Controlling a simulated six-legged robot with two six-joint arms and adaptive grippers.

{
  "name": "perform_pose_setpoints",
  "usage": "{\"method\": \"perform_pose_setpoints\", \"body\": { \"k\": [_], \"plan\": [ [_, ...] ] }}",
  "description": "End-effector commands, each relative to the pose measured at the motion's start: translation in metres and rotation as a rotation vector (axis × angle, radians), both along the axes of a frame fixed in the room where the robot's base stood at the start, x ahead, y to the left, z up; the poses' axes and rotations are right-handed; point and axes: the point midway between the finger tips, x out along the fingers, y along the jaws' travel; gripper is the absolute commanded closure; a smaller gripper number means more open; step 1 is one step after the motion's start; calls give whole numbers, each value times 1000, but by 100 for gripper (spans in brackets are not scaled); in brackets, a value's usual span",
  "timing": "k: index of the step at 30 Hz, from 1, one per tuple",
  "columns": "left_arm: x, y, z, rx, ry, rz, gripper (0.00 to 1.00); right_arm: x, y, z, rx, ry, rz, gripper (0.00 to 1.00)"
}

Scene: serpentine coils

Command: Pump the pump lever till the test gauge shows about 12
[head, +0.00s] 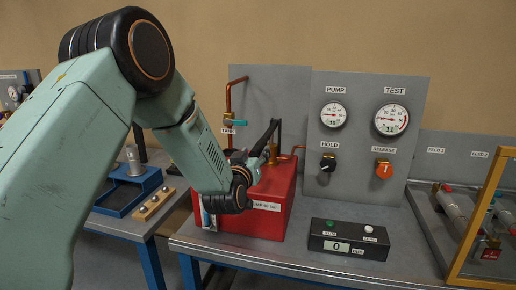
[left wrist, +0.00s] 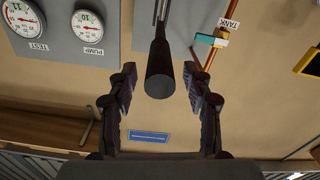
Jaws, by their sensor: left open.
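The pump lever (head: 266,138) is a black bar slanting up and away above the red pump box (head: 270,190). In the left wrist view, which is upside down, the lever's dark round end (left wrist: 160,82) lies between the two fingers of my left gripper (left wrist: 160,72), with gaps on both sides. The pump gauge (head: 333,116) seems to show about 10. My right gripper is not in view.
A black HOLD knob (head: 327,163) and an orange RELEASE knob (head: 384,170) sit below the gauges. A black box reading 0 (head: 349,240) stands at the bench front. A teal-handled TANK valve (head: 235,123) is behind the lever. A yellow frame (head: 482,220) stands right.

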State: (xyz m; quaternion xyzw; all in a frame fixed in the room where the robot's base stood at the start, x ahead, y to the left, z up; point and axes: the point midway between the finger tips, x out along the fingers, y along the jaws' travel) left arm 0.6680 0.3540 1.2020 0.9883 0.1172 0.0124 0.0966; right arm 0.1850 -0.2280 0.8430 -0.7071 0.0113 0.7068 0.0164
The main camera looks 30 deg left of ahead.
Motion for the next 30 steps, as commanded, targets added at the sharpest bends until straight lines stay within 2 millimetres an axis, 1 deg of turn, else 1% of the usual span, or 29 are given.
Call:
{"method": "perform_pose_setpoints", "body": {
  "k": [3, 9, 14, 22, 30],
  "plan": [
    [16, 4, 0, 0, 0, 0, 50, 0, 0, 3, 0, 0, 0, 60],
    [34, 8, 0, 0, 1, 0, 50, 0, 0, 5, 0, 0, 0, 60],
    [40, 9, 0, -1, 1, 0, 50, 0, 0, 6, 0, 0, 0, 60],
    [40, 10, 0, -1, 2, 0, 50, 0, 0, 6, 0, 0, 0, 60],
    [40, 10, 0, -1, 2, 0, 73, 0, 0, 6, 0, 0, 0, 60]
  ]
}}
